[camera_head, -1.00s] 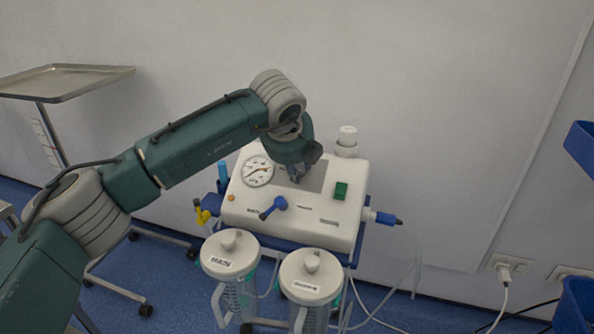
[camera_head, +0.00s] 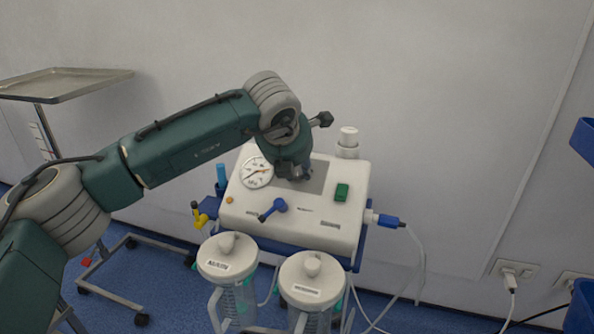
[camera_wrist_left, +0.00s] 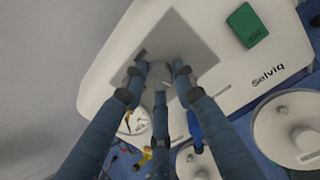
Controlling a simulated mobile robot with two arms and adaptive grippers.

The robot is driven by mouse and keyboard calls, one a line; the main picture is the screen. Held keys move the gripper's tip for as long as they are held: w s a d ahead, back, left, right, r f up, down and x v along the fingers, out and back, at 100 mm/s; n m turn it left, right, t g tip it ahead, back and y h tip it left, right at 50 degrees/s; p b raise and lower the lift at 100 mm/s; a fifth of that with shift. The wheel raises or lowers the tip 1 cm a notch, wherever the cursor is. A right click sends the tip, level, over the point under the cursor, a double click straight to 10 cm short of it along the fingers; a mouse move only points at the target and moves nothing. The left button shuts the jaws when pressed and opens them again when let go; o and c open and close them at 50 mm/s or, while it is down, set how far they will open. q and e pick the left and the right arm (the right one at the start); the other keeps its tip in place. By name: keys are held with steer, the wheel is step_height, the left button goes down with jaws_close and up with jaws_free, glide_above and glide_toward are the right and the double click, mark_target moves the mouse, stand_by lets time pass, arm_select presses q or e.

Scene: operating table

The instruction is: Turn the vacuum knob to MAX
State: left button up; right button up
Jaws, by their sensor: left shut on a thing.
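The white suction unit (camera_head: 335,205) stands against the wall, with a round dial gauge (camera_head: 257,172) on its sloped top. My left gripper (camera_head: 292,172) is over the grey panel (camera_head: 318,180) right of the gauge. In the left wrist view its fingers (camera_wrist_left: 158,78) are closed around a pale round knob (camera_wrist_left: 158,73) on the grey panel (camera_wrist_left: 182,38). The fingers cover most of the knob, so its pointer and setting cannot be read. In the head view the gripper hides the knob. The gauge also shows in the wrist view (camera_wrist_left: 134,124), partly covered. My right gripper is not in view.
A blue lever (camera_head: 275,208) and a green switch (camera_head: 341,192) sit near the panel. Two lidded jars (camera_head: 228,258) (camera_head: 311,277) hang in front. A blue connector with tubing (camera_head: 388,221) is on the right. A metal tray (camera_head: 65,83) stands at left.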

arm_select(q)
steer(key=m, duration=0.2)
steer(key=shift+f+m, duration=0.15)
steer(key=shift+m, duration=1.15)
steer(key=shift+s+m, duration=0.1)
steer(key=shift+m, duration=0.9)
steer(key=m, duration=0.2)
steer(key=shift+a+m+p, duration=0.1)
steer(key=shift+m+p, duration=0.2)
steer(key=shift+p, duration=0.05)
steer(key=shift+m+h, duration=0.3)
steer(key=shift+m, duration=0.2)
steer(key=m+p, duration=0.2)
steer(key=m, duration=0.4)
steer(key=shift+m, duration=0.3)
steer(key=m+p, duration=0.2)
steer(key=m, duration=0.2)
steer(key=shift+a+h, duration=0.1)
steer(key=shift+h, duration=0.2)
steer(key=shift+m, duration=0.6)
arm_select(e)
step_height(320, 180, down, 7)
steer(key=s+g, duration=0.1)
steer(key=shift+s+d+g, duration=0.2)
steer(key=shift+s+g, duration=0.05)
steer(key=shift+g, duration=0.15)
